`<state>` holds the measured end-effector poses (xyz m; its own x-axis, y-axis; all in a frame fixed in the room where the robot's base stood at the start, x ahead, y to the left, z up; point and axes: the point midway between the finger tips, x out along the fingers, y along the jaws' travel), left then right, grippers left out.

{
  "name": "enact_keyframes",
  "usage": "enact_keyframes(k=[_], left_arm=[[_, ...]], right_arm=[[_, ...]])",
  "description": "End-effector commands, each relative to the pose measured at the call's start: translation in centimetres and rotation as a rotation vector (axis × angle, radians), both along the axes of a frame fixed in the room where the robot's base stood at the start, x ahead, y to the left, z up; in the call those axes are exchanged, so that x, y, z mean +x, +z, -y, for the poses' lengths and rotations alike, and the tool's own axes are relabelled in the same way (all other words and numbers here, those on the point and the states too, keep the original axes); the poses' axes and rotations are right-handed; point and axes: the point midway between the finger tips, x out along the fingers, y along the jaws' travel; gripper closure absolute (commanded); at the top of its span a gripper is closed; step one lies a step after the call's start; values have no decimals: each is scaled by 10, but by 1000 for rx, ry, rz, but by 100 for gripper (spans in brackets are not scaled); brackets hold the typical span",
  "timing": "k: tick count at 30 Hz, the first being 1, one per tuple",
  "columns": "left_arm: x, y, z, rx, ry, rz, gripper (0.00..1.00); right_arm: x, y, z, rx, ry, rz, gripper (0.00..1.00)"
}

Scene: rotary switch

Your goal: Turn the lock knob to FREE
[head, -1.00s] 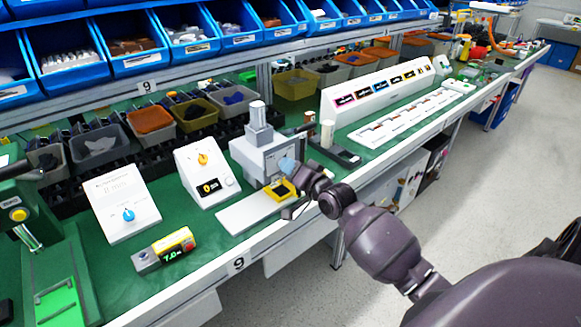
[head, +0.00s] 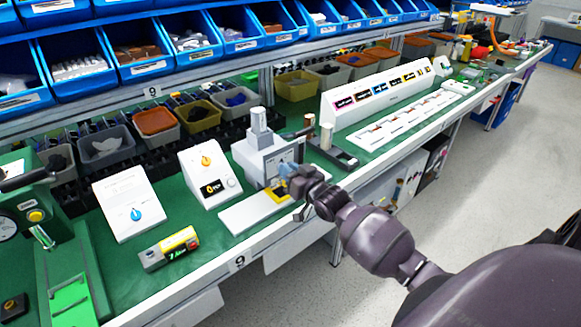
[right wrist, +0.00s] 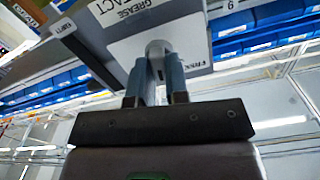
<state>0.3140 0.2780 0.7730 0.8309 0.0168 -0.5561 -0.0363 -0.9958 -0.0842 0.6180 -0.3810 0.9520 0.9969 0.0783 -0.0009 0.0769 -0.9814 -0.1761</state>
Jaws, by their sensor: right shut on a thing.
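The lock knob (right wrist: 158,48) is a light grey, rounded knob on the face of a grey machine. It sits between the two blue-grey fingers of my right gripper (right wrist: 159,68) in the right wrist view, and the gripper is shut on it. A FREE label (right wrist: 196,66) is on the panel just right of the fingers, and a GREASE label (right wrist: 140,18) is above. In the head view, my right gripper (head: 287,172) is at the front of the grey machine (head: 262,157) and hides the knob. I cannot tell the knob's exact pointing. My left gripper is out of view.
A white box with an orange knob (head: 206,160) and a white panel with a blue knob (head: 135,214) stand left of the machine. A yellow-grey meter (head: 169,250) lies near the bench edge. A white slab (head: 245,215) lies in front of the machine.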

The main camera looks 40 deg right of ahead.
Motion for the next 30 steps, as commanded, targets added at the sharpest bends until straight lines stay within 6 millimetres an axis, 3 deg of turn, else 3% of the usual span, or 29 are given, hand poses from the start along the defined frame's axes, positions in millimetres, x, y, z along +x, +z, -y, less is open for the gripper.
enact_keyframes(k=[12, 30], left_arm=[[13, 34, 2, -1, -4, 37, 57], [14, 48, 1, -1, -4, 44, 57]], right_arm=[[0, 2, -2, -393, -1, 32, 100], [0, 0, -4, -865, 0, 70, 100]])
